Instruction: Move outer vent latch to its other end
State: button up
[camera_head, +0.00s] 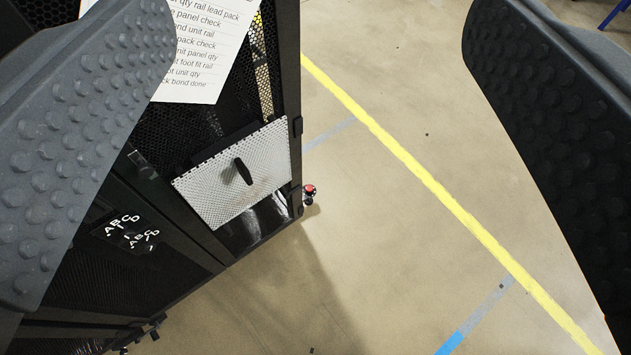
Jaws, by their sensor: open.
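A silver perforated vent panel (212,190) is set in the lower part of a black rack door. A small black latch handle (243,171) sits near the middle of the panel, tilted a little; I cannot tell at which end of its travel it is. My gripper (290,165) is open, with one dark studded finger at the left edge and the other at the right edge. Nothing is between the fingers close up. The panel and latch lie beyond the fingers, apart from them. The left finger hides part of the rack.
The black mesh rack (185,235) fills the left, with a printed paper list (205,60) above the panel. A red-topped knob (309,189) stands by the rack's right edge. Beige floor with a yellow line (430,180) and blue tape (450,343) is open to the right.

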jog(key=w+d+f+n+h+b, duration=0.1)
jog(key=w+d+f, duration=0.3)
jog(key=w+f, duration=0.5)
jog(key=w+d+f+h+b, duration=0.1)
jog(key=w+d+f, duration=0.2)
jog(key=w+f, duration=0.55)
jog(key=w+d+f+n+t+y+b, duration=0.1)
jog(key=w+d+f+n+y, duration=0.1)
jog(key=w+f, duration=0.65)
jog(key=w+d+f+n+y+b, duration=0.15)
jog(key=w+f, duration=0.35)
jog(key=f, duration=0.6)
notch_tip(320, 180, down, 22)
jog(key=n+y+b, duration=0.2)
jog(key=y, duration=0.2)
jog(key=s+a+f+g+y+b, duration=0.1)
jog(key=s+a+f+y, duration=0.15)
jog(key=f, duration=0.45)
jog(key=s+a+f+y+b, duration=0.1)
jog(key=s+f, duration=0.2)
jog(key=f, duration=0.4)
jog(key=s+a+f+g+y, duration=0.1)
jog(key=s+f+y, duration=0.15)
jog(key=f, duration=0.45)
jog(key=b+x, duration=0.4)
jog(key=x, duration=0.9)
jog(key=shift+a+f+n+b, duration=0.25)
jog(key=shift+f+n+b, duration=0.05)
jog(key=shift+f+n, duration=0.1)
